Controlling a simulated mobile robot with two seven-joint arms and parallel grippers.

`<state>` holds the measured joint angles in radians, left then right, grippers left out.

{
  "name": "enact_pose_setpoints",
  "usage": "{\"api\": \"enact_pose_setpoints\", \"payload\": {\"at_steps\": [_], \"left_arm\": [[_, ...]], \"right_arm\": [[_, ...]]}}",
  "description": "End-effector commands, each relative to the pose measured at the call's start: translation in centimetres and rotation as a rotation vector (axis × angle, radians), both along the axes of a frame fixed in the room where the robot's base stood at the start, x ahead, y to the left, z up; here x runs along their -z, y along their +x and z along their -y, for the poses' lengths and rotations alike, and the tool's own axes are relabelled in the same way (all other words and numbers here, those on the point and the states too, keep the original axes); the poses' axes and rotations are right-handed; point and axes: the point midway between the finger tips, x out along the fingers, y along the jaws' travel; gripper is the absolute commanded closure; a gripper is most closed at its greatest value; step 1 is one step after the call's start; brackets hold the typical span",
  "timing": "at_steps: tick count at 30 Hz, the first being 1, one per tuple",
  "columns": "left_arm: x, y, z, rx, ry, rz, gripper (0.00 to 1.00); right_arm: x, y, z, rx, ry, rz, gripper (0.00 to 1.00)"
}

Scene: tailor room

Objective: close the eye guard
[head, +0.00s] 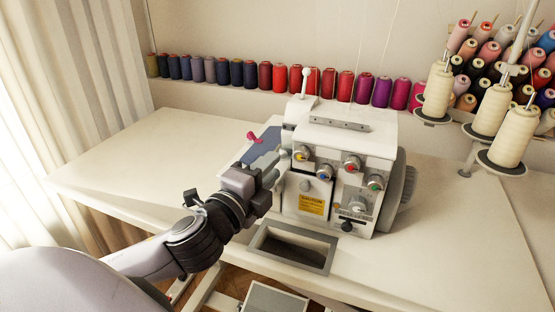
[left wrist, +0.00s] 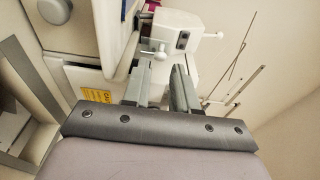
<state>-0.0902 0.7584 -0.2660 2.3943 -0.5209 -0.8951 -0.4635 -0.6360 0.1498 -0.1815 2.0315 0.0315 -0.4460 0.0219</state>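The white overlock sewing machine (head: 335,150) stands on the table. My left gripper (head: 277,166) is at the left side of its front face, by the needle area. In the left wrist view the two fingers (left wrist: 161,68) are apart with a gap between them, and a small white knob or lever (left wrist: 154,52) shows just beyond the gap. I cannot tell whether the fingers touch the machine. The eye guard cannot be made out for certain; my gripper hides part of that area. A blue-grey plate (head: 265,139) shows behind the gripper. My right gripper is not in view.
Thread cones (head: 493,110) on a stand are at the right, and a row of coloured spools (head: 265,76) lines the wall. A rectangular opening (head: 292,247) is in the table in front of the machine. The white table (head: 130,170) is clear at left.

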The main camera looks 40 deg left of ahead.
Motion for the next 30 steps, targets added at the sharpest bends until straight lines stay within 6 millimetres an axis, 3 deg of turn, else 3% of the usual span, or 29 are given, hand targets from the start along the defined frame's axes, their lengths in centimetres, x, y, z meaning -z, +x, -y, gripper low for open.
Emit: {"api": "enact_pose_setpoints", "payload": {"at_steps": [9,21,24,30], "left_arm": [[0.0,3.1,-0.3,0.0,-0.001,0.0,0.73],[0.0,3.5,-0.3,0.0,0.0,-0.001,0.73],[0.0,3.5,-0.3,0.0,0.0,-0.001,1.0],[0.0,3.5,-0.4,0.007,0.001,-0.001,1.0]], "right_arm": [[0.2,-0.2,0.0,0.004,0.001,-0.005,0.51],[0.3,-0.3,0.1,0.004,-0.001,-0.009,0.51],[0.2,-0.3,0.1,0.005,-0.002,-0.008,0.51],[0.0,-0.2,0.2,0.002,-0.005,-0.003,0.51]]}}
